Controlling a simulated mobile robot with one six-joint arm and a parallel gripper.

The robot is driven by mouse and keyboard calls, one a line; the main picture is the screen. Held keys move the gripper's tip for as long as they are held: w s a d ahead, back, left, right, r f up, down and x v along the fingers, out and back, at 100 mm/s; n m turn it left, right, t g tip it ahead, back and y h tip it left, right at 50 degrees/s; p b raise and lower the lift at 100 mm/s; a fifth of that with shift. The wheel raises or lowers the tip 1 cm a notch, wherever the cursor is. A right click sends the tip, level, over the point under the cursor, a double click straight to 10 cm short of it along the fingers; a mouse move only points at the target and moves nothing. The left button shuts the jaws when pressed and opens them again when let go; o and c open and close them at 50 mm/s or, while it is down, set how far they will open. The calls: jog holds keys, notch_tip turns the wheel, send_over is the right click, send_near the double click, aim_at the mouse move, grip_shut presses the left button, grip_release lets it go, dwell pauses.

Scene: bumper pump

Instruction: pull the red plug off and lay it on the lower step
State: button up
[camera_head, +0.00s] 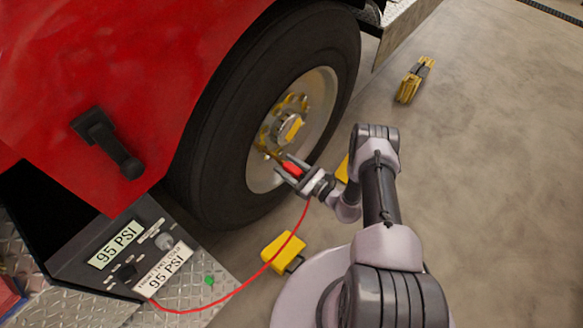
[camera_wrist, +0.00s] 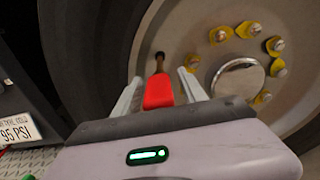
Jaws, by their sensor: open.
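The red plug (camera_head: 291,168) is at the truck wheel, on the end of a thin red hose (camera_head: 287,243). In the wrist view the red plug (camera_wrist: 158,92) sits in line with a brownish valve stem (camera_wrist: 159,63) at the wheel rim and appears to be on it. My gripper (camera_head: 285,163) is open, with one finger on each side of the plug. In the wrist view the fingers of my gripper (camera_wrist: 159,80) show gaps to the plug. The lower step (camera_head: 190,292) is a diamond-plate surface at the bottom left, below the dark gauge panel.
The gauge panel (camera_head: 105,270) with 95 PSI displays stands at the step's back. A green spot (camera_head: 208,280) lies on the step. Yellow chocks (camera_head: 283,252) are on the floor by the tire (camera_head: 232,125). Bare step shows around the green spot.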

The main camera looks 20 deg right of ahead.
aim_at(301, 175)
dwell(0.9)
grip_shut()
dwell(1.3)
jog(key=shift+p+v, duration=0.3)
jog(key=shift+v, duration=2.75)
